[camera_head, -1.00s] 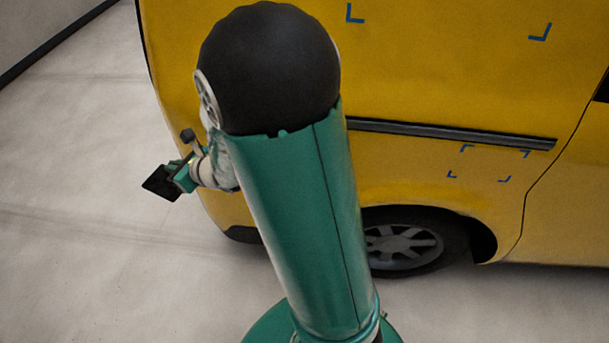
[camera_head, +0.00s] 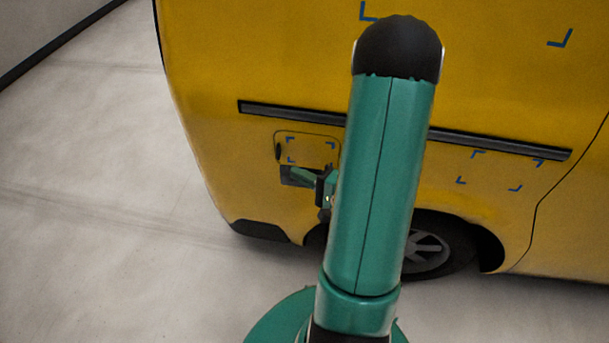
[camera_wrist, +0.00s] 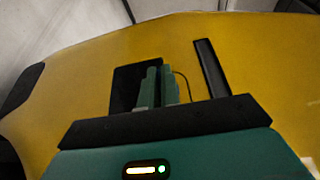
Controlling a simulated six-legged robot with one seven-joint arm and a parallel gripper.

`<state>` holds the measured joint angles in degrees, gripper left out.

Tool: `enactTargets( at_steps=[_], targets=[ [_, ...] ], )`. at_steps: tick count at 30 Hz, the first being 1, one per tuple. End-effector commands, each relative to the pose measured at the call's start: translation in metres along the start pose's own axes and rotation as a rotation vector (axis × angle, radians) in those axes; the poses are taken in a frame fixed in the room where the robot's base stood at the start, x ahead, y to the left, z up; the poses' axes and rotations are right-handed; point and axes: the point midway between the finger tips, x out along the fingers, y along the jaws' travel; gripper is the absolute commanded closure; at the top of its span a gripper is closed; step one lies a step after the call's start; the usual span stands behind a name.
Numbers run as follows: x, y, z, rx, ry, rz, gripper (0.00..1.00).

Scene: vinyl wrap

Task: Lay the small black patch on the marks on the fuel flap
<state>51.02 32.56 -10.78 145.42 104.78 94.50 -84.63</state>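The small black patch (camera_head: 287,181) is held by my gripper (camera_head: 300,175), low in front of the fuel flap. The fuel flap (camera_head: 312,150) is a rounded outline on the yellow van side, with blue corner marks at its upper and left parts; the patch, gripper and my arm hide its lower and right parts. In the wrist view the patch (camera_wrist: 126,88) is a dark upright rectangle, and the green fingers of my gripper (camera_wrist: 157,72) are closed over its right side. I cannot tell whether the patch touches the van.
A dark trim strip (camera_head: 285,109) runs above the flap, also in the wrist view (camera_wrist: 208,66). Other blue corner marks (camera_head: 500,172) are on the yellow panel to the right. The wheel (camera_head: 428,250) is below. Open floor (camera_head: 100,200) lies left.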

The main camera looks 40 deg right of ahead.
Motion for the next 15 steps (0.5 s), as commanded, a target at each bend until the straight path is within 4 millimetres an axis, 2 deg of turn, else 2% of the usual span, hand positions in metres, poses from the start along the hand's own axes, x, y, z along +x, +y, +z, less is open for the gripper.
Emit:
enactTargets(
  at_steps=[4,15],
  targets=[
    [-0.008,-0.001,-0.004,-0.028,0.004,-0.010,1.00],
    [0.005,-0.002,-0.035,-0.028,0.002,-0.009,1.00]
  ],
)
